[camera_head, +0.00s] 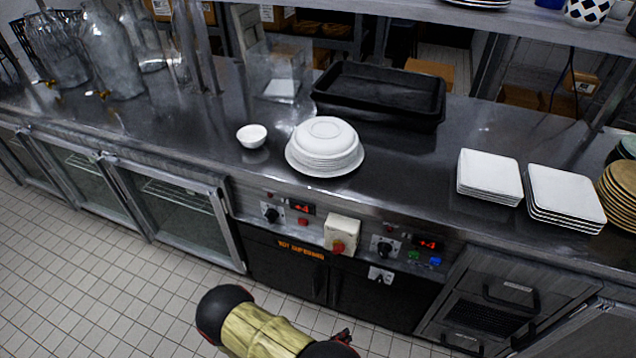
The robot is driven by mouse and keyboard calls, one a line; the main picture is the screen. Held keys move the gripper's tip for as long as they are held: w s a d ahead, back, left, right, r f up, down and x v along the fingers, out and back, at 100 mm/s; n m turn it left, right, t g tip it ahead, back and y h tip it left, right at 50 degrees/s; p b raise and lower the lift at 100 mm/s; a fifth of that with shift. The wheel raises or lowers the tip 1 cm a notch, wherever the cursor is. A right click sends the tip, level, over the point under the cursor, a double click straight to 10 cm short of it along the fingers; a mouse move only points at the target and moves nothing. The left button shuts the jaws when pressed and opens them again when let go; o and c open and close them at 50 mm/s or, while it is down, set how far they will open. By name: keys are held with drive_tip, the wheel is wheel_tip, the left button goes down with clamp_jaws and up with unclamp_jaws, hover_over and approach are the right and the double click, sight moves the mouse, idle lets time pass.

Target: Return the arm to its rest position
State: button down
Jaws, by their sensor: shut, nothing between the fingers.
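Part of my own arm (265,332) shows at the bottom edge, with an olive-yellow link between dark, red-ringed joints. It is over the tiled floor, in front of the counter and apart from it. A small dark piece juts out beside the right joint, and I cannot tell what it is. My gripper is not recognisable in the picture, and the rest of the arm is cut off below the frame.
The steel counter (420,165) holds a small white bowl (252,135), stacked white round dishes (325,145), a black tray (380,95) and square plate stacks (490,175). Glass dispensers (105,55) stand at left. A shelf (520,22) overhangs the back right. The tiled floor (100,290) is clear at left.

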drive_tip(key=s+r+m+g+y, duration=0.3)
drive_tip(key=r+m+g+y, duration=0.15)
drive_tip(key=r+m, duration=1.1)
drive_tip(key=s+r+m+g+y, duration=0.35)
drive_tip(key=r+m+g, duration=0.25)
drive_tip(key=r+m, duration=0.95)
drive_tip(key=s+d+r+m+t+y, duration=0.1)
drive_tip(key=d+r+t, duration=0.3)
drive_tip(key=r, duration=0.8)
drive_tip(key=s+d+r+m+t+y, duration=0.1)
drive_tip(key=d+r+m+t+y, duration=0.2)
drive_tip(key=d+r, duration=0.4)
wheel_tip(320, 180, up, 6)
drive_tip(key=shift+s+r+m+t, duration=0.1)
drive_tip(key=shift+s+m+t, duration=0.25)
drive_tip(key=shift+t, duration=0.1)
